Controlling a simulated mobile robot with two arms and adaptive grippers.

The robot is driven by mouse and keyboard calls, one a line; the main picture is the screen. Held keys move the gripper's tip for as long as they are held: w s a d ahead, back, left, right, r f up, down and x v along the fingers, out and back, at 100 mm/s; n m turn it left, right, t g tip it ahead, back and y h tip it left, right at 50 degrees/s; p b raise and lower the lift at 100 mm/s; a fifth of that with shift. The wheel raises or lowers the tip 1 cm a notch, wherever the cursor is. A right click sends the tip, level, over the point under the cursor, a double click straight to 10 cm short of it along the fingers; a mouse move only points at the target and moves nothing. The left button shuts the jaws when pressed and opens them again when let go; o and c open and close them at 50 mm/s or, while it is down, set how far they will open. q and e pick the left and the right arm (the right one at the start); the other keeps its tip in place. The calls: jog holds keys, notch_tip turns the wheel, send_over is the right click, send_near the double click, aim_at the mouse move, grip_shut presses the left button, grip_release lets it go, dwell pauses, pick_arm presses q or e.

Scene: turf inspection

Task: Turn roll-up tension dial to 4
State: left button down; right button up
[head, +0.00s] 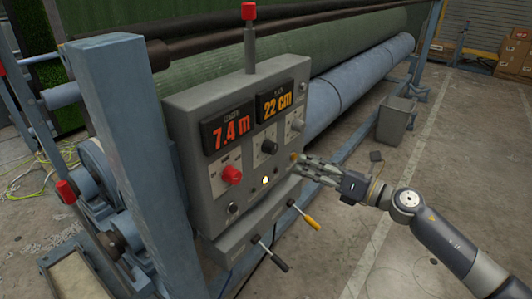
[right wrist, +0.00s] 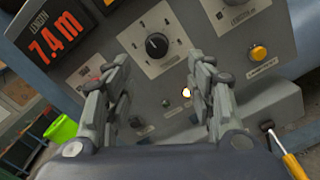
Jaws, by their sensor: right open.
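A black round dial (head: 269,147) sits on a pale plate in the middle of the grey control panel (head: 190,101). In the right wrist view the dial (right wrist: 157,45) has a ring of marks around it, too small to read, so I cannot confirm its label or setting. My right gripper (head: 304,166) is open and empty at the panel's lower right, to the right of and below the dial. In the right wrist view its fingers (right wrist: 158,75) stand apart, with the dial seen between and beyond them. My left gripper is not in view.
A red knob (head: 232,175) and a grey knob (head: 297,125) flank the dial. Displays read 7.4 m (head: 230,130) and 22 cm (head: 277,102). A yellow button (right wrist: 259,53) is near my gripper. Levers with black (head: 279,262) and yellow (head: 312,221) handles project below.

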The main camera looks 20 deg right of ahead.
aim_at(275, 150)
jog(key=p+x, duration=0.3)
jog(key=x, duration=0.8)
jog(key=shift+s+a+r, duration=0.1)
jog(key=shift+s+r, duration=0.05)
jog(key=c, duration=1.1)
